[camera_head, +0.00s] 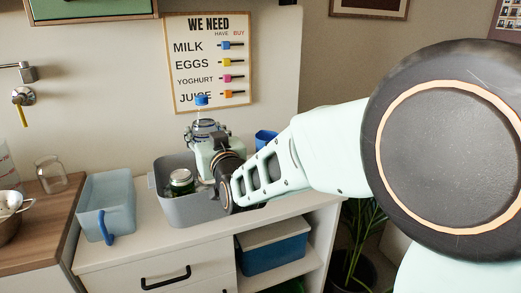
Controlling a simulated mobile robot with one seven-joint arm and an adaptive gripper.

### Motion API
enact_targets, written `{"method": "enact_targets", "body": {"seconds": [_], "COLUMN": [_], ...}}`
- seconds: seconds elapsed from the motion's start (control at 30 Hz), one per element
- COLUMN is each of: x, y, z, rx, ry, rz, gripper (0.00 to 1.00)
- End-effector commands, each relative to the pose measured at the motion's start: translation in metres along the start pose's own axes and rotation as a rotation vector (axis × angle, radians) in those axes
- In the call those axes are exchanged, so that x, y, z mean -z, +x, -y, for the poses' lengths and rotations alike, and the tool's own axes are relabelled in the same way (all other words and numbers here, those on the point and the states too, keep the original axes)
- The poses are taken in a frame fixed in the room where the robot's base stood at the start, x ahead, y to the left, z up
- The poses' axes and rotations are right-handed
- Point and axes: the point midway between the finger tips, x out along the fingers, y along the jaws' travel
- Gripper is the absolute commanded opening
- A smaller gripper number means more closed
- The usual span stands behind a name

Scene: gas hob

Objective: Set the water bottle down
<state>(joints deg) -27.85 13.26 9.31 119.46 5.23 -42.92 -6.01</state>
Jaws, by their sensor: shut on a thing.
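The water bottle shows only its blue cap (202,100) and a bit of clear neck, sticking up above my gripper (203,128). It looks upright, in front of the wall and the lower part of the shopping-list board. My gripper is shut on it, with its fingertips turned away from the camera. The rest of the bottle and its base are hidden behind my gripper and wrist, so I cannot tell whether it touches anything below. My gripper is above the right part of a grey bin (160,188) on the white cabinet.
A green jar (181,184) stands in the grey bin's left part. A pale blue bin with a blue handle (105,205) is on its left. A blue object (265,138) is partly hidden behind my arm. The white cabinet top (150,240) has bare space in front of the bins.

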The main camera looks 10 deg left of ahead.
Motion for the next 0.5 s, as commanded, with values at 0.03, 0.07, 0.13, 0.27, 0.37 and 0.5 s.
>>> {"method": "enact_targets", "body": {"seconds": [0.03,0.07,0.13,0.27,0.37,0.5], "x": [-0.007,-0.014,-0.027,-0.042,-0.049,-0.054], "y": [0.01,0.013,0.021,0.033,0.037,0.041], "z": [-0.008,-0.01,-0.016,-0.025,-0.028,-0.031], "rx": [-0.003,-0.002,-0.002,-0.002,-0.002,-0.002], "ry": [0.0,0.0,0.0,0.001,0.0,0.0], "rz": [-0.003,-0.002,-0.001,-0.003,-0.003,-0.005], "gripper": [0.02,0.02,0.02,0.02,0.02,0.02]}}
